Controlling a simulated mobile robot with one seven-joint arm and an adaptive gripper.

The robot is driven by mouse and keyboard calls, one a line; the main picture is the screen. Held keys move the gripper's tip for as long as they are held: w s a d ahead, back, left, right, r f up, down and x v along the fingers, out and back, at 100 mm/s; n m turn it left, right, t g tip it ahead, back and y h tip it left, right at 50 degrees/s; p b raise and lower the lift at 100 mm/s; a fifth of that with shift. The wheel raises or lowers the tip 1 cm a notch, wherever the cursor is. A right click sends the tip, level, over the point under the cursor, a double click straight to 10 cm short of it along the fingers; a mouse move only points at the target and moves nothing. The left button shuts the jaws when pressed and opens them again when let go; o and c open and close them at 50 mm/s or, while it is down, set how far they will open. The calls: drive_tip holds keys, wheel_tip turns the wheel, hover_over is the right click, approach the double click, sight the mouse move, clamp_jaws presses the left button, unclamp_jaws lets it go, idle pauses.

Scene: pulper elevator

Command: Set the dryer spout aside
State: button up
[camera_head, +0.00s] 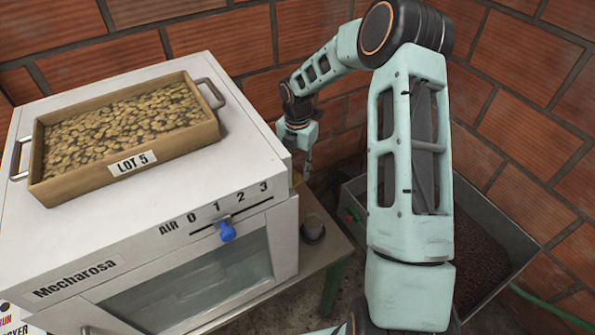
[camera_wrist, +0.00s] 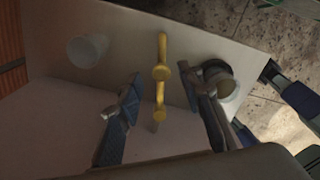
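A yellow piece with rounded knobs, which I take to be the dryer spout (camera_wrist: 161,72), shows in the wrist view. It lies between the two fingers of my gripper (camera_wrist: 162,88), with gaps on both sides. The fingers are spread and hold nothing. In the head view my gripper (camera_head: 299,168) points down close beside the right side of the white dryer (camera_head: 90,235). Only a trace of yellow shows there, and the dryer's corner hides most of the spot.
A grey cup (camera_head: 313,229) stands on the small table (camera_head: 322,258) right of the dryer; a dark-mouthed cup also shows beside the right finger. A LOT 5 tray (camera_head: 60,180) sits on the dryer. A metal bin (camera_head: 490,215) stands at right.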

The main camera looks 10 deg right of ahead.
sight(298, 175)
wheel_tip(298, 175, up, 11)
drive_tip(key=shift+f, duration=0.2)
idle(0.5)
